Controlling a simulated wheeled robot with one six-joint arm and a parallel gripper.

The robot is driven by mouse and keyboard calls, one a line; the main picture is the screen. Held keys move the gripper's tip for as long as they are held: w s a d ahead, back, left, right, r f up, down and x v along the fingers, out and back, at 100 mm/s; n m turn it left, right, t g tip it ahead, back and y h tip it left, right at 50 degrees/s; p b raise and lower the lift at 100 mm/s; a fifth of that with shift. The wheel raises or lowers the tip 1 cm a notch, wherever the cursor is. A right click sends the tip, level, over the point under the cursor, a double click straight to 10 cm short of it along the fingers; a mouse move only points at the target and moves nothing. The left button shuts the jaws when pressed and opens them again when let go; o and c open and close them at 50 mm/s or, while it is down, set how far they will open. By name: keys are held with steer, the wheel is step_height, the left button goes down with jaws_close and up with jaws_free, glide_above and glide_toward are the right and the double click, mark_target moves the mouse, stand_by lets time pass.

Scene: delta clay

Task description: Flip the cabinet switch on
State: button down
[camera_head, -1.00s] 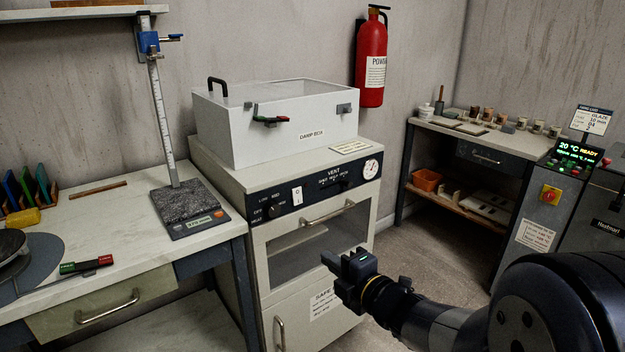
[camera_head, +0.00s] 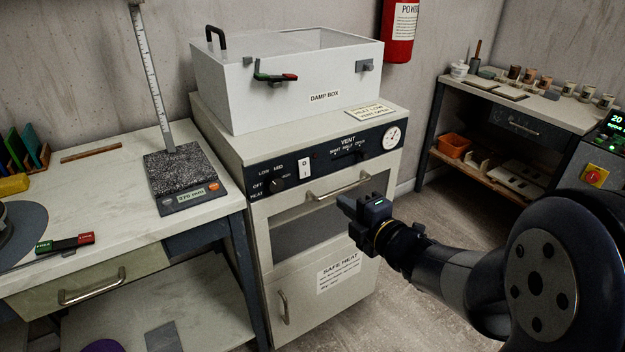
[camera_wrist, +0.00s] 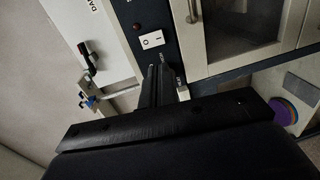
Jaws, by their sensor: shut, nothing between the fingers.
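The cabinet (camera_head: 225,160) is cream with a dark control panel (camera_head: 330,150) across its upper front. A white rocker switch (camera_head: 305,168) marked O and I sits on the panel between the heat knob (camera_head: 277,184) and the vent slider (camera_head: 348,154). The switch also shows in the wrist view (camera_wrist: 152,39), just beyond the fingertips. My gripper (camera_head: 345,203) is shut and empty, in front of the cabinet door, below and right of the switch. In the wrist view my gripper (camera_wrist: 160,70) points toward the panel, apart from the switch as far as I can tell.
A door handle (camera_head: 340,186) sticks out below the panel, close to my gripper. The white damp box (camera_head: 290,90) stands on the cabinet. A worktable (camera_head: 110,190) with a scale (camera_head: 188,195) is at left. Open floor lies at right.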

mark_target(305, 175)
steer(key=x, duration=1.3)
steer(key=shift+w+a, duration=0.15)
steer(key=shift+w, duration=0.05)
steer(key=shift+f+b, duration=0.1)
steer(key=shift+b, duration=0.25)
steer(key=shift+w+a+f+b, duration=0.15)
steer(key=shift+f+b, duration=0.1)
steer(key=shift+b, duration=0.6)
steer(key=shift+r, duration=0.2)
